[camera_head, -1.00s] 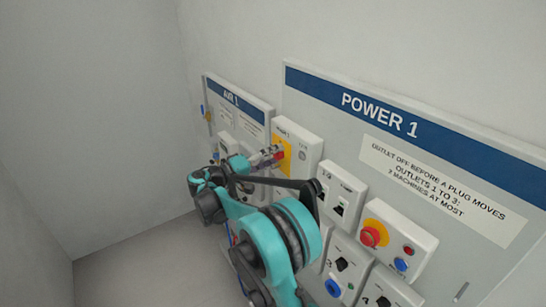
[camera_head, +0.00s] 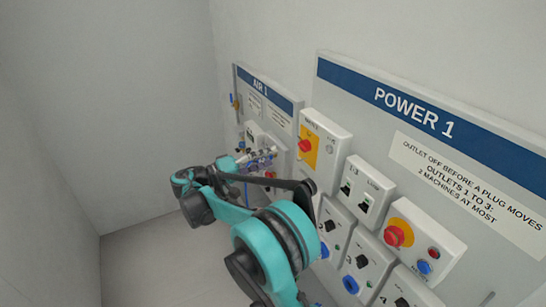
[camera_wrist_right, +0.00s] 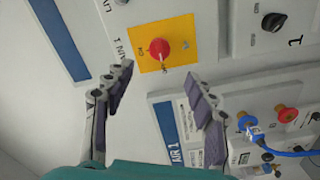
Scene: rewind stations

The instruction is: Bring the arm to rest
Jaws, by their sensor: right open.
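My right arm (camera_head: 280,240), teal and dark grey, reaches up from the bottom of the head view towards the wall panels. Its gripper (camera_head: 260,158) is in front of the AIR 1 panel, left of the main switch. In the right wrist view the gripper (camera_wrist_right: 160,80) is open, its two fingers wide apart with nothing between them. The main switch's red knob (camera_wrist_right: 159,48) on a yellow plate shows beyond the gap, apart from the fingers; the knob also shows in the head view (camera_head: 305,146). My left gripper is out of view.
The POWER 1 panel (camera_head: 350,85) carries switch boxes, blue outlets and a red stop button (camera_head: 397,234). The AIR 1 panel (camera_head: 284,103) holds fittings and a blue hose (camera_wrist_right: 290,152). Bare wall and floor (camera_head: 150,250) lie to the left.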

